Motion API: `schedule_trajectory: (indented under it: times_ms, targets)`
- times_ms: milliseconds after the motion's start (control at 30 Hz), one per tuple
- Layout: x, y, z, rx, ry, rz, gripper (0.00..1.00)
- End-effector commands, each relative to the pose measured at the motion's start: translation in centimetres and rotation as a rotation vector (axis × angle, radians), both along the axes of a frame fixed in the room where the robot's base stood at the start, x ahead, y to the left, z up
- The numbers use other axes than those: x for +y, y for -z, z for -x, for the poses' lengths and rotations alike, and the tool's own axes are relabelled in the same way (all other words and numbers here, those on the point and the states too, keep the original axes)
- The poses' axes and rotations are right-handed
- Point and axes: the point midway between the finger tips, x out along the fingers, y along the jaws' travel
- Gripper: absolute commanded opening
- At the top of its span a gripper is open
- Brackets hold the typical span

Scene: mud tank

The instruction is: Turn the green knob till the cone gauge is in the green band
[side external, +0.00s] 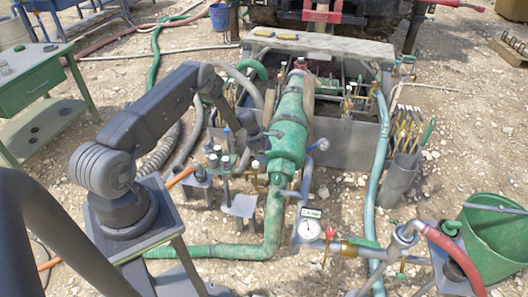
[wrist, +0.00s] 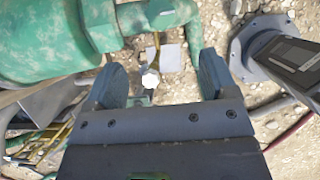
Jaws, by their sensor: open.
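The cone gauge is most likely the round white dial (side external: 309,228) under a small label plate, at the lower middle of the side view; its needle and bands are too small to read. I cannot tell which fitting is the green knob; a green handle (side external: 364,243) sits right of the dial. My gripper (side external: 258,148) is beside the big green pump body (side external: 288,130), partly lost among the fittings. In the wrist view my gripper (wrist: 161,78) has its fingers wide apart and empty. A white-topped fitting (wrist: 151,78) shows between the fingers, apparently below them.
Thick green pipe (side external: 225,250) runs along the front. Valves and small knobs (side external: 213,152) crowd the left of the pump. A blue-green hose (side external: 376,165), a grey can of tools (side external: 400,180) and a green bucket (side external: 495,240) stand to the right. Stony ground lies between.

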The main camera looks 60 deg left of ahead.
Motion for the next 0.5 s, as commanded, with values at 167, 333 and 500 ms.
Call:
schedule_trajectory:
  times_ms: [167, 333, 500]
  targets:
    - [0.24, -0.88, 0.32, 0.001, -0.001, 0.001, 0.79]
    - [0.25, -0.91, 0.34, 0.001, -0.001, 0.001, 0.79]
    - [0.09, -0.89, 0.16, 0.001, -0.015, 0.000, 0.79]
